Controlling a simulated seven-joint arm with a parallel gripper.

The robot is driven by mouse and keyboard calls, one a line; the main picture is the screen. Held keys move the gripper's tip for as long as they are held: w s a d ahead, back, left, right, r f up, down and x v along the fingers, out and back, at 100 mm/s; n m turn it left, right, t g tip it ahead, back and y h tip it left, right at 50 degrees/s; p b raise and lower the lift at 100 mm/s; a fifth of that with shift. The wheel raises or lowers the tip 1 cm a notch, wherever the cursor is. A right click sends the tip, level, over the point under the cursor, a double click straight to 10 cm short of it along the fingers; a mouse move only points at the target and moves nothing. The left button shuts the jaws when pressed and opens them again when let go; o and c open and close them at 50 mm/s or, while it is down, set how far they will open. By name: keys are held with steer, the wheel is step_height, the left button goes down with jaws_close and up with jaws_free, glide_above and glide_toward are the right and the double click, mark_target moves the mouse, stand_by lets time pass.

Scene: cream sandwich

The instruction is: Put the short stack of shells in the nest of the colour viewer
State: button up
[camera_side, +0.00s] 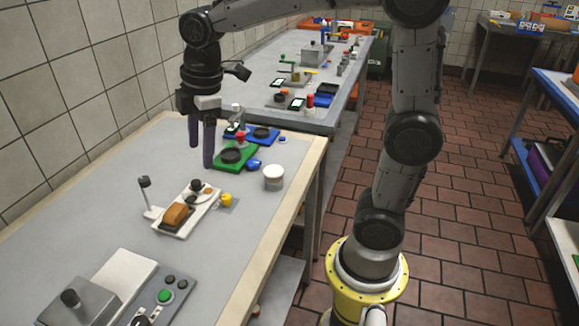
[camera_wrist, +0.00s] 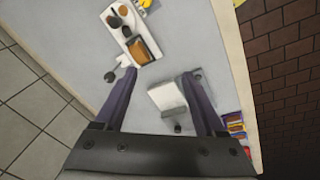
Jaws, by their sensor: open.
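A white tray (camera_side: 164,230) lies on the near table, also seen in the wrist view (camera_wrist: 107,13). On it are a brown block (camera_side: 177,214), dark round pieces (camera_side: 196,185) and a tan round piece (camera_side: 208,190). These may be the shells, but stack heights are too small to tell. A white piece with a black-topped post (camera_side: 145,184) stands at the tray's left. I cannot tell which thing is the colour viewer or see its nest. My gripper (camera_side: 201,156) is open and empty, well above the table; its fingers (camera_wrist: 160,76) point downward.
A yellow piece (camera_side: 226,200) and a white cup (camera_side: 273,177) stand right of the tray. A green tray (camera_side: 239,164) lies behind. A grey device with a black knob (camera_side: 70,298) and a panel with a green button (camera_side: 165,296) occupy the front.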

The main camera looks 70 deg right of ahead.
steer(key=s+d+f+m+t, duration=0.1)
steer(key=s+f+m+t, duration=0.1)
steer(key=s+m, duration=0.9)
steer(key=s+t, duration=0.1)
steer(key=s, duration=0.6)
steer(key=shift+s, duration=0.1)
stand_by(1.1)
